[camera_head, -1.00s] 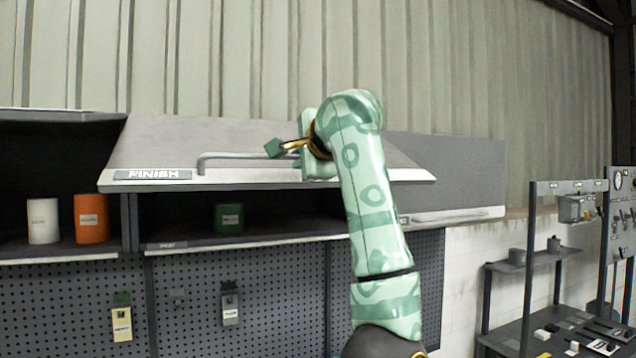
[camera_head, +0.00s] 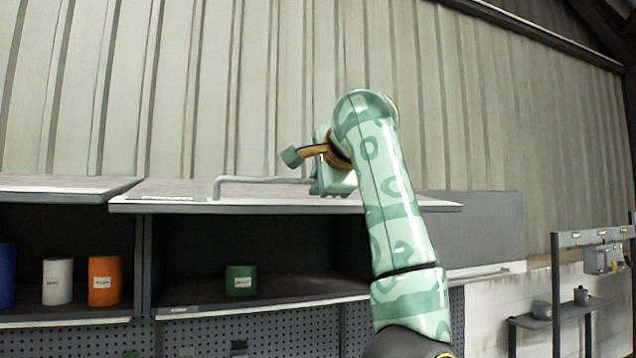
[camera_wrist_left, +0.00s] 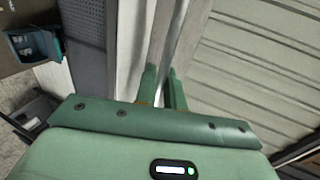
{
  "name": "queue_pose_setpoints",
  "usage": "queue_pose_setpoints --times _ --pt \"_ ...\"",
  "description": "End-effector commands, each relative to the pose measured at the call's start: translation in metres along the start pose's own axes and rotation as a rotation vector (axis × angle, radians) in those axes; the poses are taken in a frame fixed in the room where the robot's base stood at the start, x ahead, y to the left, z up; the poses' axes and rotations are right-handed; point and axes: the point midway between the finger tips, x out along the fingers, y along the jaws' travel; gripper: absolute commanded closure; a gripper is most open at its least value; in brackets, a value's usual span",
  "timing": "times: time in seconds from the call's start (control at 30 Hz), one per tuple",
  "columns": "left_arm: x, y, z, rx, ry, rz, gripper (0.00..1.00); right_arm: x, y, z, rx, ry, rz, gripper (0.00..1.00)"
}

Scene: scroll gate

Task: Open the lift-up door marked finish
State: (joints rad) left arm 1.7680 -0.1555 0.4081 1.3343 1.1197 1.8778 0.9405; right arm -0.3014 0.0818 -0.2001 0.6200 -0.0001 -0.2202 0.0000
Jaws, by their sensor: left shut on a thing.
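The finish door (camera_head: 260,204) is a grey lift-up panel. It is raised, and I see it almost edge-on, with the dark compartment open below it. Its FINISH label (camera_head: 160,198) is foreshortened and hardly readable. The door's bar handle (camera_head: 250,180) runs along the panel's top. My left gripper (camera_head: 328,186) is at the right part of the handle; its fingertips are partly hidden in the head view. In the left wrist view the handle (camera_wrist_left: 178,50) runs between the two green fingers (camera_wrist_left: 163,90), which are shut on it. My right gripper is not in view.
A green can (camera_head: 240,280) stands inside the compartment below the door. White (camera_head: 57,281) and orange (camera_head: 105,281) cans stand in the open compartment to the left. A closed grey front (camera_head: 485,235) is to the right. A corrugated wall rises behind.

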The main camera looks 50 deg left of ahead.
Motion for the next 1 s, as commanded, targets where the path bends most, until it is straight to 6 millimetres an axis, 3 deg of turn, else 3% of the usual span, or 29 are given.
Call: queue_pose_setpoints --times 0.07,0.1,0.17,0.43,0.57,0.67,1.0 --pt "0.001 0.001 0.0 0.0 -0.001 0.002 1.0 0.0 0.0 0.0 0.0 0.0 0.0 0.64" --pt "0.001 0.001 0.0 0.0 -0.001 0.002 0.87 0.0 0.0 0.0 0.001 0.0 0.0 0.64" --pt "0.001 0.001 0.0 0.0 -0.002 0.002 0.74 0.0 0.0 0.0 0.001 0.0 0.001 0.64" --pt "0.001 0.001 0.0 0.0 -0.001 0.001 0.74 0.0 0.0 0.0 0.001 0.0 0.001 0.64" --pt "-0.009 0.002 -0.001 0.001 0.001 0.0 0.74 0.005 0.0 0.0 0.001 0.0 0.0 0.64" --pt "-0.028 0.003 -0.001 -0.002 0.003 -0.002 0.74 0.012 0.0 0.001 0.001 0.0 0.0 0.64" --pt "-0.12 0.002 -0.001 0.0 0.003 -0.002 0.74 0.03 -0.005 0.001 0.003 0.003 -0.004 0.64"
